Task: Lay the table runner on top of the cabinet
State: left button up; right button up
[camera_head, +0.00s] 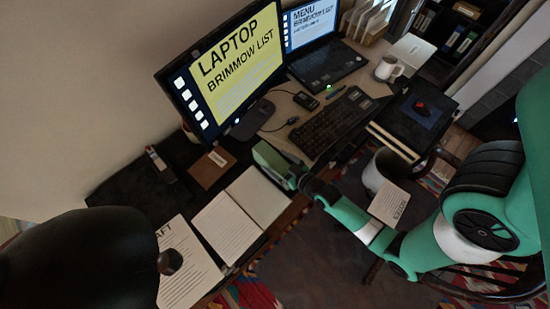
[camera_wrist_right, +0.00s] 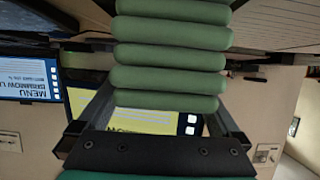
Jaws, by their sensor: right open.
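A green ribbed bundle (camera_wrist_right: 172,55), which looks like the folded table runner, fills the upper middle of the right wrist view. A green block-like shape (camera_head: 270,163), probably the same thing, shows at the desk's front edge in the head view. My right gripper (camera_head: 293,177) is open and close against it. The wrist view shows its dark fingers spread on either side of the bundle's lower end; I cannot tell whether they touch it. I cannot make out the cabinet for certain. My left gripper is not in view.
The desk holds a monitor (camera_head: 225,70), laptop (camera_head: 325,60), keyboard (camera_head: 335,122), mug (camera_head: 385,68) and an open book (camera_head: 240,212). A dark chair (camera_head: 485,170) stands at right. A dark rounded shape (camera_head: 80,260) blocks the lower left.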

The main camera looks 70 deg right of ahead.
jog(key=shift+w+d+f, duration=0.1)
jog(key=shift+w+d, duration=0.15)
jog(key=shift+w, duration=0.35)
jog(key=shift+s, duration=0.1)
jog(key=shift+c, duration=0.3)
grip_shut()
